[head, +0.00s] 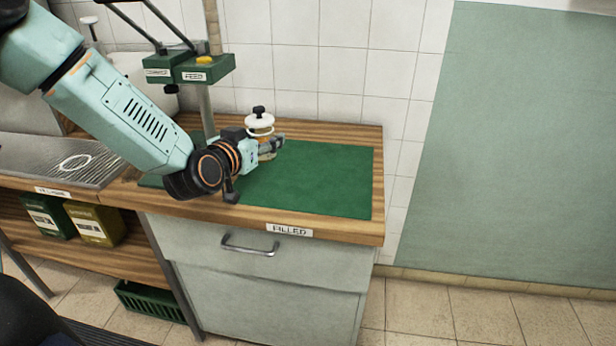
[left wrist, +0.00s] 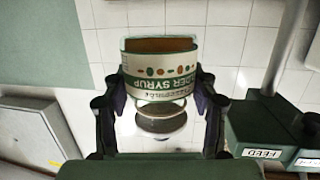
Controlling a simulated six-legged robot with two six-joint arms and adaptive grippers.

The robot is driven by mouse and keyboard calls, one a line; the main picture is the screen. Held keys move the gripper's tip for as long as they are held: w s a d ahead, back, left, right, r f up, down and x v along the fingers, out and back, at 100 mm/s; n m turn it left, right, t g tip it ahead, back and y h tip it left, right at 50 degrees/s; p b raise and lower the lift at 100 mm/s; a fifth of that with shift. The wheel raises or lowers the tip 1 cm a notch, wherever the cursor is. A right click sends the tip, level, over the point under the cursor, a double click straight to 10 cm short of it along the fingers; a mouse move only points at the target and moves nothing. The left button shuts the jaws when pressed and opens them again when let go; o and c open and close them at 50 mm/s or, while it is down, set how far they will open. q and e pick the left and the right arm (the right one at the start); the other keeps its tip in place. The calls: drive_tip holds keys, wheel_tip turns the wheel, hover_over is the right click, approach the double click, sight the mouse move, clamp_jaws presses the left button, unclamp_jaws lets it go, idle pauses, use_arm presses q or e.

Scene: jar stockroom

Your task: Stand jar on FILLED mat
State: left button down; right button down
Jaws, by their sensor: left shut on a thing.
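A glass jar with a white lid and dark knob (head: 260,122) is upright in the head view, over the back part of the green mat (head: 320,190). My left gripper (head: 270,147) is shut on it from the left and hides much of its body. In the left wrist view the jar (left wrist: 158,78) appears inverted between both fingers, with a syrup label and amber contents. I cannot tell whether its base touches the mat. The mat lies on the wooden counter above the FILLED sign (head: 289,229). My right gripper is not in view.
A green machine with a FEED label (head: 205,68) stands on a post behind my left arm. A metal drainer-like surface (head: 60,160) is at the left. The mat's right part is bare. The tiled wall (head: 330,60) closes the back.

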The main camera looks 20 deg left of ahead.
sight(261, 160)
use_arm(q)
drive_tip(key=shift+w, duration=0.15)
drive_tip(key=f, duration=0.2)
drive_tip(key=f+b, duration=0.2)
drive_tip(key=f, duration=0.1)
drive_tip(key=shift+s+a+f, duration=0.2)
drive_tip(key=shift+a+f, duration=0.1)
drive_tip(key=shift+a, duration=0.05)
drive_tip(key=shift+w+d+f+b, duration=0.25)
drive_tip(key=shift+f+b, duration=0.15)
drive_tip(key=shift+f, duration=0.1)
drive_tip(key=shift+s+f, duration=0.15)
drive_tip(key=shift+f, duration=0.2)
wheel_tip(261, 160, down, 2)
drive_tip(key=shift+s+a+f+b, duration=0.1)
drive_tip(key=shift+s+b, duration=0.05)
drive_tip(key=shift+b, duration=0.6)
drive_tip(key=shift+f, duration=0.2)
drive_tip(key=shift+w, duration=0.2)
